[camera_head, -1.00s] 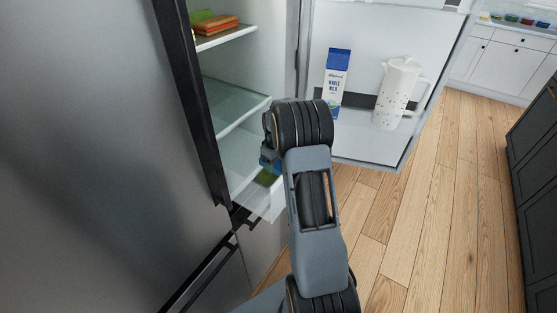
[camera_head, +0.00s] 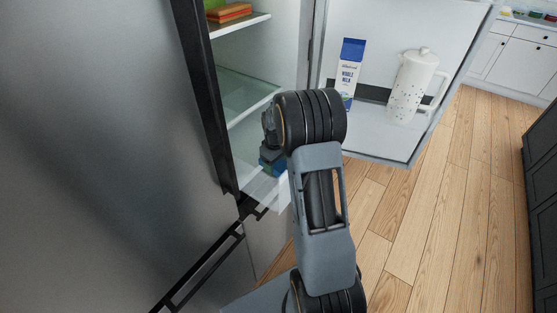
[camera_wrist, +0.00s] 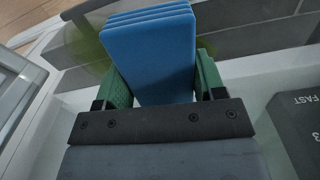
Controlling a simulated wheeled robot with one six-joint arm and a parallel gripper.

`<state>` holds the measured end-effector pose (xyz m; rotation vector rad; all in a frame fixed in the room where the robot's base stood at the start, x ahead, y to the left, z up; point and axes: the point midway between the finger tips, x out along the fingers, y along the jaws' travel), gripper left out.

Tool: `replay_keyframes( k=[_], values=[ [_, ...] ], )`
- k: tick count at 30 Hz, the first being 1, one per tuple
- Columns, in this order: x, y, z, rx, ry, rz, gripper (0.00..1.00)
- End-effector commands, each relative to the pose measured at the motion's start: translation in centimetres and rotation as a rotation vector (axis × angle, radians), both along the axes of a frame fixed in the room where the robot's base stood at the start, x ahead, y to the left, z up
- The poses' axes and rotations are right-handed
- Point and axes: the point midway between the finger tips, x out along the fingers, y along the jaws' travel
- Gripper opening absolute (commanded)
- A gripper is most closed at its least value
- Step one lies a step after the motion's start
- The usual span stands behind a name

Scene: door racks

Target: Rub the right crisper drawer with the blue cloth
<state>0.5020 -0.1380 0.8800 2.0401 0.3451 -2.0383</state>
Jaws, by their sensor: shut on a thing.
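My gripper (camera_wrist: 160,78) is shut on the blue cloth (camera_wrist: 150,45), which stands up as a folded stack between the green fingers in the wrist view. In the head view a bit of blue shows at my gripper (camera_head: 270,158), low in the open fridge and mostly hidden behind my arm. A clear, pale crisper drawer (camera_head: 262,189) juts out just below it. I cannot tell whether the cloth touches the drawer. A blurred green patch (camera_wrist: 92,50) lies behind the cloth in the wrist view.
Glass shelves (camera_head: 250,103) are above my gripper. The open fridge door (camera_head: 395,140) at the right holds a milk carton (camera_head: 349,72) and a white pitcher (camera_head: 412,85). A dark box marked FAST (camera_wrist: 298,125) is at the right in the wrist view. Wooden floor (camera_head: 440,220) is clear.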

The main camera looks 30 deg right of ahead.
Motion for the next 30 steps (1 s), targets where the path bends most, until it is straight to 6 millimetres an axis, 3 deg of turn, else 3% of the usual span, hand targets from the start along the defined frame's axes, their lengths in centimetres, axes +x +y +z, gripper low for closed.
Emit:
replay_keyframes(
  k=[30],
  values=[
    [-2.4,5.3,-0.2,0.001,0.003,0.001,0.44]
  ],
)
